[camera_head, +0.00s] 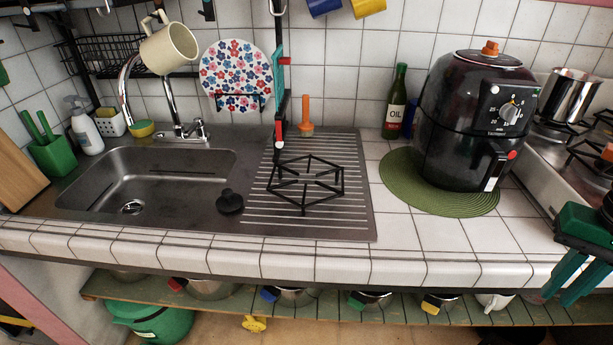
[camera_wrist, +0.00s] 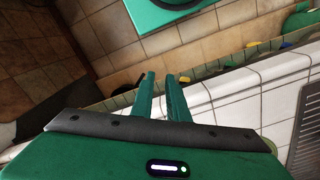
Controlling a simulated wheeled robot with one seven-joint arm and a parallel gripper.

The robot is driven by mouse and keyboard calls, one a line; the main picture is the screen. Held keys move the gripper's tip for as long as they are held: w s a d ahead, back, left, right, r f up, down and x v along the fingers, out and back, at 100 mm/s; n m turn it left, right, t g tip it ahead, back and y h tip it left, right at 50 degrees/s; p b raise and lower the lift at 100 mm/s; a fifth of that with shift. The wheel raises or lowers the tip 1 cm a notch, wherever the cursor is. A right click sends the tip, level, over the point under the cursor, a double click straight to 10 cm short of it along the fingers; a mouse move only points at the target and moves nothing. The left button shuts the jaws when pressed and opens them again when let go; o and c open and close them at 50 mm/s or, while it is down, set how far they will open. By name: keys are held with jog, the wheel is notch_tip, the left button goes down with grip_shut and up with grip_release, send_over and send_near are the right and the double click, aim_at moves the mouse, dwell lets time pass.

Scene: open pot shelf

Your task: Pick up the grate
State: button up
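The grate (camera_head: 305,184) is a black metal frame of thin bars with a five-sided outline. It lies on the ridged steel drainboard (camera_head: 352,215) to the right of the sink bowl. My gripper (camera_head: 568,292) is at the right edge of the head view, over the front of the counter, well to the right of the grate and apart from it. Its two green fingers also show in the wrist view (camera_wrist: 162,76), with a gap and nothing between them. The grate is not visible in the wrist view.
A black air fryer (camera_head: 470,115) stands on a green round mat (camera_head: 398,178) right of the drainboard. A black plug (camera_head: 229,202) lies left of the grate. An orange-handled item (camera_head: 306,112) stands behind it. Tiled counter (camera_head: 400,228) between drainboard and mat is clear.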

jog(key=shift+s+r, duration=0.1)
jog(key=w+a+r+n, duration=0.1)
jog(key=w, duration=0.1)
jog(key=w+a+n, duration=0.1)
jog(key=w+n, duration=0.1)
jog(key=w, duration=0.1)
jog(key=w+a+r+n+t, duration=0.1)
jog(key=w, duration=0.2)
jog(key=shift+w+a+r, duration=0.25)
jog(key=shift+r, duration=0.05)
jog(key=w+a+r+n+t, duration=0.1)
jog(key=w+a+r+n, duration=0.1)
jog(key=w+a+n, duration=0.6)
jog(key=n+y, duration=0.3)
jog(key=n, duration=0.3)
send_near(331, 188)
jog(key=shift+s+f+t, duration=0.15)
jog(key=shift+f+t, duration=0.15)
jog(key=shift+f, duration=0.25)
jog(key=x, duration=0.3)
jog(key=shift+f, duration=0.25)
jog(key=shift+y, duration=0.3)
jog(key=shift+x, duration=3)
jog(key=shift+r, duration=0.1)
grip_shut()
